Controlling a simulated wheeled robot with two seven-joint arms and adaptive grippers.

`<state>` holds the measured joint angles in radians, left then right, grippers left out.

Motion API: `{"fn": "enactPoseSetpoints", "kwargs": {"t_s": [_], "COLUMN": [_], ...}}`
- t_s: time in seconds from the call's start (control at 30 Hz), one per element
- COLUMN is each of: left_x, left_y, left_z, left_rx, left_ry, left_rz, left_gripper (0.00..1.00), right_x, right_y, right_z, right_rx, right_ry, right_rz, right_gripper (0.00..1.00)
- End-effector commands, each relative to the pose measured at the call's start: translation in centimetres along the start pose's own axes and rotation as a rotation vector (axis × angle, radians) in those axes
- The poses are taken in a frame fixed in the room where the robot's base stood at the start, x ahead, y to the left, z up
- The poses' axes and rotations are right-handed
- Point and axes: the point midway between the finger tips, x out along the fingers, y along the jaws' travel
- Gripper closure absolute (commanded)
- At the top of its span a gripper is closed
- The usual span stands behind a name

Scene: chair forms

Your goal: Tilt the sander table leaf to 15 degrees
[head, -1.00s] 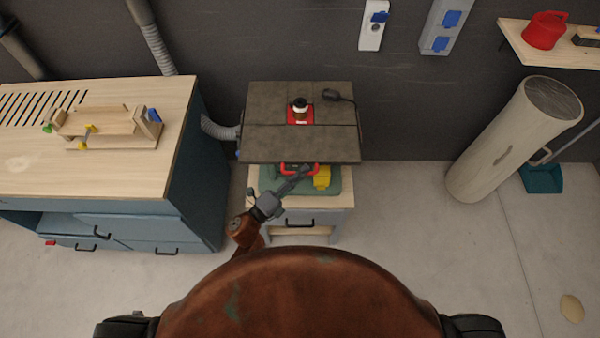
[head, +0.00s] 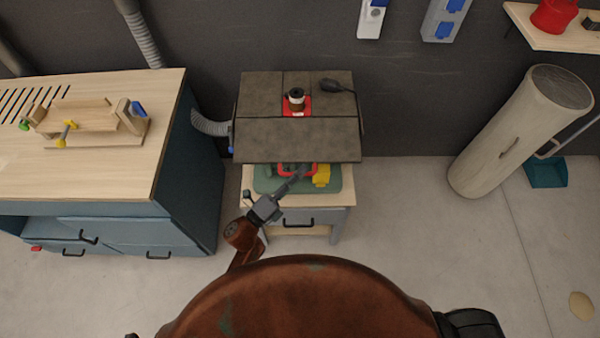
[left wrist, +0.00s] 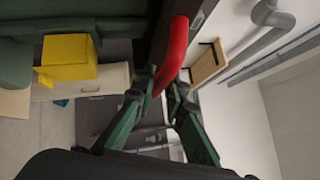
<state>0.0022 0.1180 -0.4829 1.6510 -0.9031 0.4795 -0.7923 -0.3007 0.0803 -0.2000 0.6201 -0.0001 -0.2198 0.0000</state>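The sander table (head: 261,92) has a dark grey top with a front leaf (head: 297,141). The leaf looks sloped down toward me from its seam; I cannot read the exact angle. A red handle (head: 312,169) sits under the leaf's front edge. It shows in the left wrist view as a curved red bar (left wrist: 172,58). My left gripper (head: 300,174) reaches up to this handle. In the left wrist view its green-grey fingers (left wrist: 165,84) lie on either side of the bar, closed on it. My right gripper is out of view.
A green base with a yellow block (head: 321,176) stands below the leaf on a wooden cabinet (head: 340,190). A workbench (head: 150,90) is at left. A large cylinder (head: 520,130) leans at right. The floor at right is mostly clear.

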Motion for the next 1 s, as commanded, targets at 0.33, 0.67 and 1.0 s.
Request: {"fn": "enactPoseSetpoints", "kwargs": {"t_s": [0.33, 0.67, 1.0], "left_x": [0.0, -2.2, -9.1], "left_y": [-0.1, 0.1, 0.1], "left_z": [0.0, 0.0, 0.0], "left_rx": [0.0, -0.001, -0.001], "left_ry": [0.0, -0.001, 0.0], "left_rz": [-0.001, 0.002, 0.002], "left_gripper": [0.73, 0.73, 0.73], "right_x": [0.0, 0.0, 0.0], "right_y": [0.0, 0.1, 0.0], "right_z": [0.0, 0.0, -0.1], "right_rx": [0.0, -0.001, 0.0], "right_ry": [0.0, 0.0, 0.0], "right_rz": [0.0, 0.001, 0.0], "right_gripper": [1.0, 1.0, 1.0]}}
